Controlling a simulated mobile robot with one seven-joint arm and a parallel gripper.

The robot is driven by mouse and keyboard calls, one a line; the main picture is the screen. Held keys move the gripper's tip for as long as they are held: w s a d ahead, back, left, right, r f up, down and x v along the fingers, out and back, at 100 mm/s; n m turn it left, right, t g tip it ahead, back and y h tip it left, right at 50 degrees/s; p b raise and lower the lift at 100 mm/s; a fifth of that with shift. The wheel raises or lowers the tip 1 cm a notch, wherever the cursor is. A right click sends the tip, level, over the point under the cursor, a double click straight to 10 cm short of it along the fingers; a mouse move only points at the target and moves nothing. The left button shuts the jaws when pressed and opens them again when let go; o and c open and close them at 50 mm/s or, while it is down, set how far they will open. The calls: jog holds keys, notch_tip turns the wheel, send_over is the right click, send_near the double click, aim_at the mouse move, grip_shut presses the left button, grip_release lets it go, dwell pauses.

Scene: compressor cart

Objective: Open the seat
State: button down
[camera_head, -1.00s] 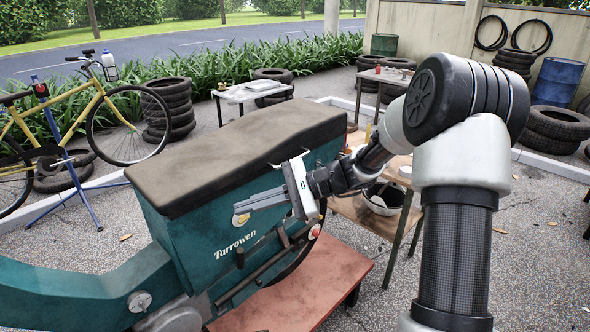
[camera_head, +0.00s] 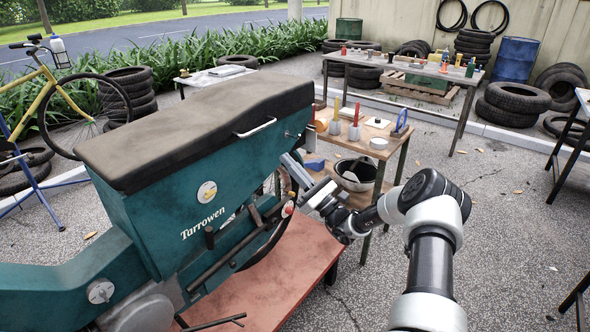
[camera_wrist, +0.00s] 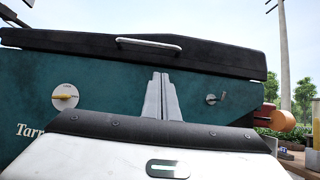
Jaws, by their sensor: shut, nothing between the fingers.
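The long dark seat (camera_head: 200,120) lies down along the top of the teal Tarrowen body (camera_head: 150,225). A pale bar handle (camera_head: 255,128) is on the seat's near side; it also shows in the wrist view (camera_wrist: 150,45). A round white dial with a yellow knob (camera_head: 207,192) is on the side panel, and shows at left in the wrist view (camera_wrist: 65,97). A small metal latch or lock (camera_wrist: 213,98) is at the panel's right. My gripper (camera_head: 286,156) is shut and empty, below and right of the handle. In the wrist view its fingertips (camera_wrist: 161,75) appear below the handle.
The body rests on a red platform (camera_head: 300,250). A wooden workbench (camera_head: 385,145) with tools and a bowl (camera_head: 355,174) stands just behind my gripper. A longer table (camera_head: 400,70) and tyres (camera_head: 515,100) are farther back.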

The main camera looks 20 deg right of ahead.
jog(key=w+a+r, duration=0.3)
jog(key=w+r, duration=0.1)
jog(key=r, duration=0.2)
jog(key=shift+r, duration=0.35)
jog(key=shift+r, duration=0.1)
